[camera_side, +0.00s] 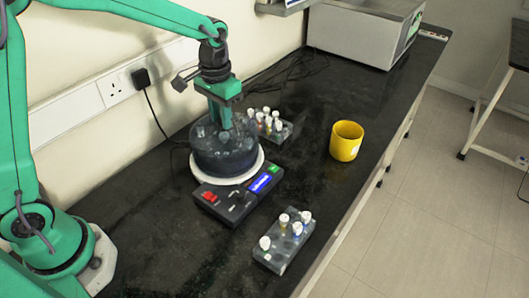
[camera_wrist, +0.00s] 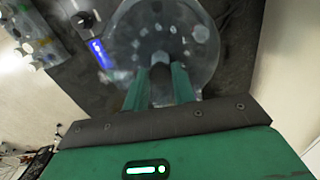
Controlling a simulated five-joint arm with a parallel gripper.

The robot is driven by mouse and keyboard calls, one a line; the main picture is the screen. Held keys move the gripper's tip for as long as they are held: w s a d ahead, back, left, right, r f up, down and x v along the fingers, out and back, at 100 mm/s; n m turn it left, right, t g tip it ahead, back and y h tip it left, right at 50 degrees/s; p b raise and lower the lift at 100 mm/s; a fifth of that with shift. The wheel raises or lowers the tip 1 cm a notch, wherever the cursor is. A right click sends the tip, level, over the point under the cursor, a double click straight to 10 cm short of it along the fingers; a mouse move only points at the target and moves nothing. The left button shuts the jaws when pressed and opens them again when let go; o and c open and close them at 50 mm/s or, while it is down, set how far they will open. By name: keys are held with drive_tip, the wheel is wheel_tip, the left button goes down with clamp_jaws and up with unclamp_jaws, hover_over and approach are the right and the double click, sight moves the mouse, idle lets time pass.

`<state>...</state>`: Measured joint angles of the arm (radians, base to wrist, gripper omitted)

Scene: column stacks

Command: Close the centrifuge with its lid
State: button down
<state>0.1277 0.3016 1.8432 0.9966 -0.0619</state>
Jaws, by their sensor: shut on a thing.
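The centrifuge (camera_side: 226,207) stands on the dark bench, with a round bowl on a pale base and a control panel in front. A clear round lid (camera_side: 204,131) is over the bowl in the side view. The lid (camera_wrist: 205,62) also shows as a see-through disc in the wrist view, with pale tube caps seen through it. My gripper (camera_side: 226,124) points down at the middle of the lid and is shut on it. I cannot tell whether the lid touches the bowl's rim.
A rack of capped tubes (camera_side: 271,127) stands behind the centrifuge, and another rack (camera_side: 283,248) stands in front. A yellow mug (camera_side: 346,141) is to the right, near the bench edge. A grey metal box (camera_side: 365,32) is at the back. A black plug (camera_side: 141,78) and cable are at the wall.

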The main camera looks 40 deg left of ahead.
drive_tip(key=shift+f, duration=0.1)
idle(0.3)
drive_tip(key=c, duration=0.6)
unclamp_jaws()
drive_tip(key=shift+r, duration=3)
drive_tip(key=shift+s+a+r, duration=0.2)
drive_tip(key=shift+s+r, duration=0.2)
drive_tip(key=shift+s, duration=0.05)
drive_tip(key=s+a+r+t, duration=0.2)
drive_tip(key=s, duration=0.7)
drive_tip(key=s+a+r+t, duration=0.1)
drive_tip(key=s+a+t, duration=0.2)
drive_tip(key=s, duration=0.7)
drive_tip(key=shift+s+r+n+t, duration=0.2)
drive_tip(key=shift+r+n+t, duration=0.1)
drive_tip(key=shift+r+n, duration=0.1)
